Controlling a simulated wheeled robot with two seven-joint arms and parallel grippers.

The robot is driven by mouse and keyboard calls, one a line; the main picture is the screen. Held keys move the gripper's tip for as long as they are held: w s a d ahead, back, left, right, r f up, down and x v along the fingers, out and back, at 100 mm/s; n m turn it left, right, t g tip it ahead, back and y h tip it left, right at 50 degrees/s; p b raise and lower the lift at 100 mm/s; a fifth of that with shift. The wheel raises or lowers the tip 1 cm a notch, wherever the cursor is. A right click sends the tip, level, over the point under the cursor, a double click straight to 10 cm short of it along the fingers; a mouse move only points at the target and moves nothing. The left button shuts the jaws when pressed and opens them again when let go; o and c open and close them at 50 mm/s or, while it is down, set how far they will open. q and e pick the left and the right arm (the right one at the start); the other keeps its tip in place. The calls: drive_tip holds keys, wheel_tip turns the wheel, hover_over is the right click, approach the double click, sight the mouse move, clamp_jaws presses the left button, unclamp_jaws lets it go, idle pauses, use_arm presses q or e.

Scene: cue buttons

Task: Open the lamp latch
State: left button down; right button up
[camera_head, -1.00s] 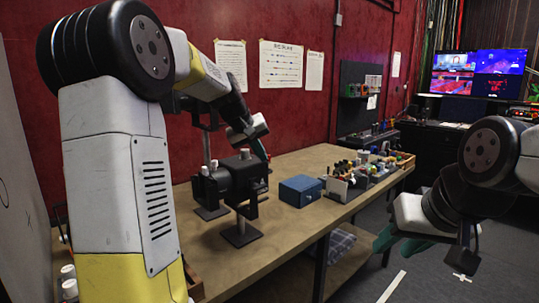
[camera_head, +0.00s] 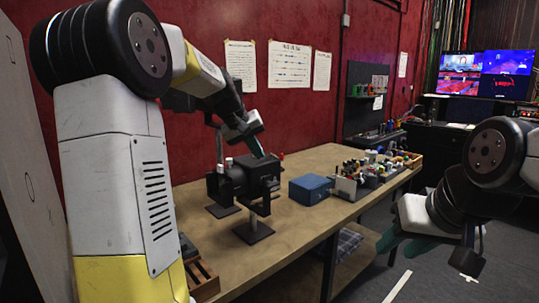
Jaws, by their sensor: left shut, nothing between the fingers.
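The lamp (camera_head: 240,181) is a black box-shaped housing on a stand on the workbench. A small red-tipped piece (camera_head: 281,156) shows at its upper right, and a pale knob (camera_head: 229,161) at its upper left. I cannot tell which part is the latch or how it stands.
A blue box (camera_head: 310,189) sits right of the lamp on the wooden workbench (camera_head: 288,225). Beyond it is a rack of small coloured parts (camera_head: 366,172). A wooden tray (camera_head: 203,279) lies at the near end. The bench front between is clear.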

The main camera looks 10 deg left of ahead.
use_arm(q)
drive_tip(key=s+r, duration=0.5)
drive_tip(key=r, duration=0.2)
drive_tip(key=s+d+f+m, duration=0.1)
drive_tip(key=s+f, duration=0.3)
drive_tip(key=s, duration=0.5)
drive_tip(key=s+d+f+m, duration=0.1)
drive_tip(key=s+f, duration=0.3)
drive_tip(key=s, duration=0.5)
drive_tip(key=s+d+f+m+y, duration=0.1)
drive_tip(key=s+f, duration=0.3)
drive_tip(key=s, duration=0.5)
drive_tip(key=shift+d+f+m, duration=0.4)
drive_tip(key=shift+d+m, duration=0.2)
drive_tip(key=shift+d, duration=0.15)
